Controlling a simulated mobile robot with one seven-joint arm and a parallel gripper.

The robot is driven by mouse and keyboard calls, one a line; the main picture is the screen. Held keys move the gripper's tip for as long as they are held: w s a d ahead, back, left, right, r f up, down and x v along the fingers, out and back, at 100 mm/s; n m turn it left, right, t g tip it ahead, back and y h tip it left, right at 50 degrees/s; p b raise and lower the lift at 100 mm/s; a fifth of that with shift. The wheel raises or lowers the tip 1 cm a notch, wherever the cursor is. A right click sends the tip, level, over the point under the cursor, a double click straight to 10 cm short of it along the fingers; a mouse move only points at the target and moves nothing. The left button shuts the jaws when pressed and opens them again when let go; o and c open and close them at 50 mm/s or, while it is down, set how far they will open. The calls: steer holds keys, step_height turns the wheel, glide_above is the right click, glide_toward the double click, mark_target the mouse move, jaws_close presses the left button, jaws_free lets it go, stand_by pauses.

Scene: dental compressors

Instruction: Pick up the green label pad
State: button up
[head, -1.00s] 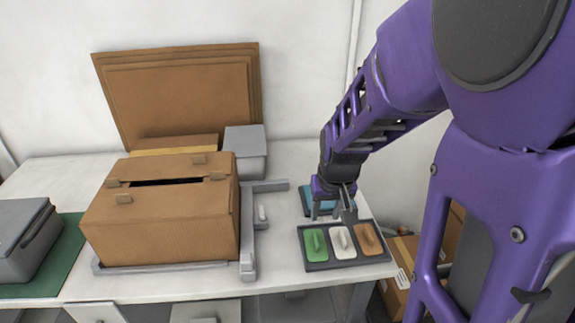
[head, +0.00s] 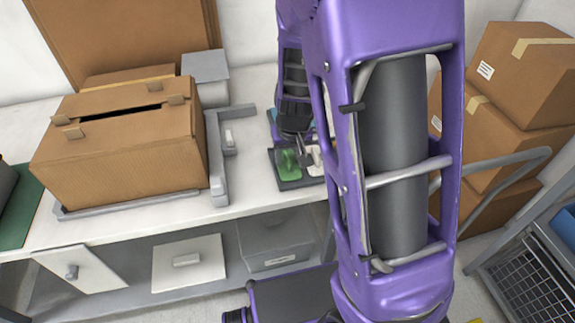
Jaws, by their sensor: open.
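The green label pad (head: 289,168) lies in a dark tray (head: 290,185) near the table's front edge. It has a raised grip on top. A white pad (head: 315,158) lies just right of it, partly covered by my arm. My gripper (head: 294,150) is open and points down over the tray, close to the green and white pads. I cannot tell whether a finger touches the green pad. The right part of the tray is hidden behind my arm.
A slotted cardboard box (head: 125,150) stands left on the table, with a grey angled bracket (head: 217,165) beside it. A grey box (head: 205,75) stands behind. Cardboard boxes (head: 525,75) are stacked at right on a cart. Bare table lies between bracket and tray.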

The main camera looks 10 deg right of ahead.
mark_target(288, 159)
steer(key=shift+c, duration=0.3)
jaws_close()
steer(key=shift+r, duration=0.1)
step_height(288, 159, up, 10)
steer(key=p, duration=0.4)
steer(key=c, duration=0.6)
jaws_free()
jaws_close()
